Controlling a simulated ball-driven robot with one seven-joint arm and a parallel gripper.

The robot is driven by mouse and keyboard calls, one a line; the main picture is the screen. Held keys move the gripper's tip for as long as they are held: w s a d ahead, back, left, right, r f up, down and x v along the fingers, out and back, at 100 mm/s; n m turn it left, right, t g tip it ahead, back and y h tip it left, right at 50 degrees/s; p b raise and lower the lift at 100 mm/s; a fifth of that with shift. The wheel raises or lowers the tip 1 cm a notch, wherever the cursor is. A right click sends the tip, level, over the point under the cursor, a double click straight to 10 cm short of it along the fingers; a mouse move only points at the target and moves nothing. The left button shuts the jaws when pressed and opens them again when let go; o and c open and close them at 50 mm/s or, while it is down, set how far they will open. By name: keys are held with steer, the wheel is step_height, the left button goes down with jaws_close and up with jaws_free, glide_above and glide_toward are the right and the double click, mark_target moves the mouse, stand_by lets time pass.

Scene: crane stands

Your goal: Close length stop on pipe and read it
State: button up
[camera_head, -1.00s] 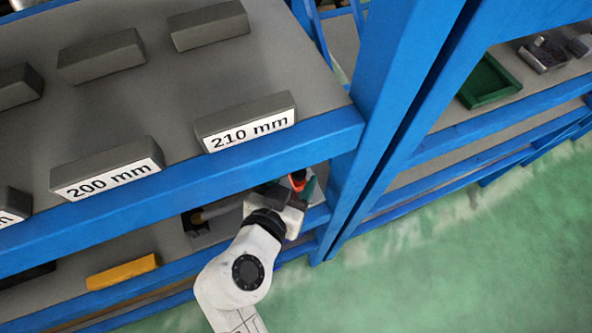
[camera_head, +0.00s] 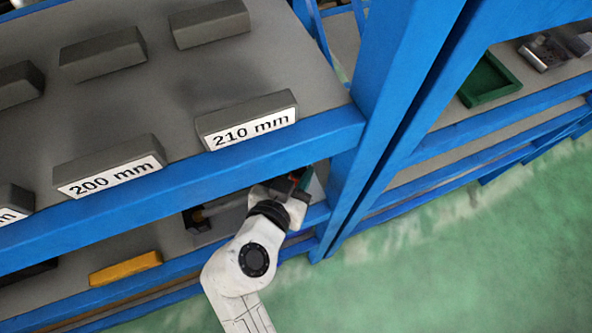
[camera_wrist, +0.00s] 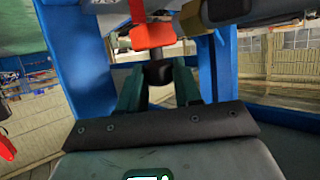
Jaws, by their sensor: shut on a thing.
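In the wrist view my gripper (camera_wrist: 160,85) has its two dark green fingers shut on a small dark block (camera_wrist: 159,73). Directly above that block is an orange-red piece (camera_wrist: 153,36), which looks like part of the length stop. No reading is legible.
Grey blocks labelled 200 mm (camera_head: 110,178) and 210 mm (camera_head: 250,129) stand on the upper shelf (camera_head: 190,85). A blue post (camera_head: 385,100) is just right of my gripper. A yellow bar (camera_head: 125,268) lies lower left. A green tray (camera_head: 488,82) is at right. Green floor is clear.

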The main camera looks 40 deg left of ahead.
steer(key=shift+s+a+f+b, duration=0.15)
steer(key=shift+s+b, duration=0.1)
steer(key=shift+b, duration=0.3)
steer(key=shift+s+r, duration=0.2)
steer(key=o, duration=0.8)
steer(key=b+v, duration=0.2)
steer(key=v, duration=0.8)
steer(key=shift+s+r, duration=0.15)
steer(key=shift+s, duration=0.15)
